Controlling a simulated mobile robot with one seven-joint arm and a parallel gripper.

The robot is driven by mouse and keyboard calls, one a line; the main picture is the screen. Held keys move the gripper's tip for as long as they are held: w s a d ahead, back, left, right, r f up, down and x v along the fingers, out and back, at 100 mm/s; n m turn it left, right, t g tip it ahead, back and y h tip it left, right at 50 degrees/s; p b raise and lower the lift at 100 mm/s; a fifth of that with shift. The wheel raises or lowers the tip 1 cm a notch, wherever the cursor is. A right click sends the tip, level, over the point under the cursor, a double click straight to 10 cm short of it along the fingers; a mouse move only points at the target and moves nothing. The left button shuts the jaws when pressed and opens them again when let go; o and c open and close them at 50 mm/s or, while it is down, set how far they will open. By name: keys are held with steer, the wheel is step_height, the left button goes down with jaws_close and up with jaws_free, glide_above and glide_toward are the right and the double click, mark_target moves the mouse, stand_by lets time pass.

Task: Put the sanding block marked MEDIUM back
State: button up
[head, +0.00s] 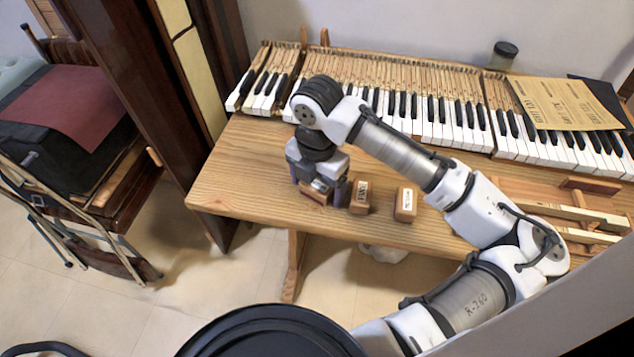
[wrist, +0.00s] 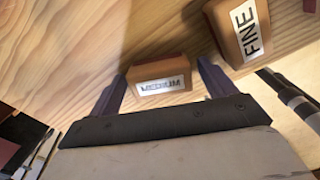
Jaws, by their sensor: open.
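The sanding block marked MEDIUM (wrist: 160,72) is a brown block with a white label, on the wooden bench. In the head view the block (head: 314,194) is partly hidden under my gripper (head: 320,191). In the wrist view my gripper (wrist: 160,83) is open, with one finger on each side of the MEDIUM block. I cannot tell whether either finger touches it. The block marked FINE (wrist: 237,30) sits to the right, just beyond the right finger; it also shows in the head view (head: 359,197).
A third block (head: 405,204) with an unreadable label stands farther right on the bench (head: 240,165). Piano keys (head: 440,122) run along the back. Wooden rails (head: 560,213) lie at the right, and papers (head: 565,104) rest over the keys. The bench's left end is clear.

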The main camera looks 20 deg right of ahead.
mark_target(317, 183)
step_height(317, 183, up, 12)
steer(key=shift+r, duration=0.15)
stand_by(0.4)
